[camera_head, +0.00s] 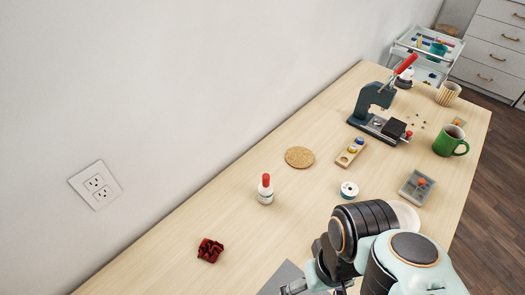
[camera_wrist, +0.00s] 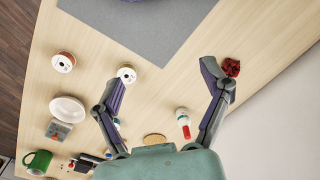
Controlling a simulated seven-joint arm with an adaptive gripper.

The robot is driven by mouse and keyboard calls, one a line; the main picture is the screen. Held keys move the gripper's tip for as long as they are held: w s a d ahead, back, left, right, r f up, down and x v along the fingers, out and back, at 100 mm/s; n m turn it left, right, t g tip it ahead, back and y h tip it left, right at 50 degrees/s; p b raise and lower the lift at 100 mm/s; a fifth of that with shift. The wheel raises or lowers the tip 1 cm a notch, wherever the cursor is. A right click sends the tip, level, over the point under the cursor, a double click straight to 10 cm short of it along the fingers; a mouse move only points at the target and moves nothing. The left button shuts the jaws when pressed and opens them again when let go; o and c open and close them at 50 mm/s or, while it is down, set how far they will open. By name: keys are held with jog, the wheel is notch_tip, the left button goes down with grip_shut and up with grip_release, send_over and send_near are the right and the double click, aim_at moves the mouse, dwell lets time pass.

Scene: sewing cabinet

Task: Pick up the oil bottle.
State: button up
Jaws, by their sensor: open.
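The oil bottle (camera_head: 265,190) is a small white bottle with a red cap, upright near the middle of the wooden table. In the wrist view the bottle (camera_wrist: 184,121) shows between the two fingers, close to the right-hand finger and just beyond the palm's edge. My gripper (camera_wrist: 162,72) is open, with nothing between its fingertips. In the head view only part of my gripper shows at the bottom edge, below and to the right of the bottle and apart from it.
A dark red crumpled item (camera_head: 210,250) lies left of the bottle. A cork coaster (camera_head: 299,157), a white spool (camera_head: 349,190) and a wooden block (camera_head: 350,151) stand beyond it. A press (camera_head: 374,105) and a green mug (camera_head: 449,141) are farther back. Bare table surrounds the bottle.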

jog(key=shift+w, duration=0.1)
jog(key=w+r+m+t, duration=0.2)
jog(key=w+r+t, duration=0.35)
jog(key=w, duration=0.85)
jog(key=g, duration=0.4)
send_over(266, 189)
jog(key=w+d, duration=0.1)
jog(key=w, duration=0.2)
notch_tip(266, 189, down, 13)
jog(key=shift+m+g+h, duration=0.3)
jog(key=shift+g+h, duration=0.1)
jog(key=shift+g, duration=0.25)
jog(key=f, duration=0.5)
jog(key=s+f, duration=0.1)
jog(key=f, duration=0.3)
jog(key=s+a+f, duration=0.1)
jog(key=f, duration=0.4)
jog(key=shift+f, duration=0.3)
jog(key=c, duration=1.3)
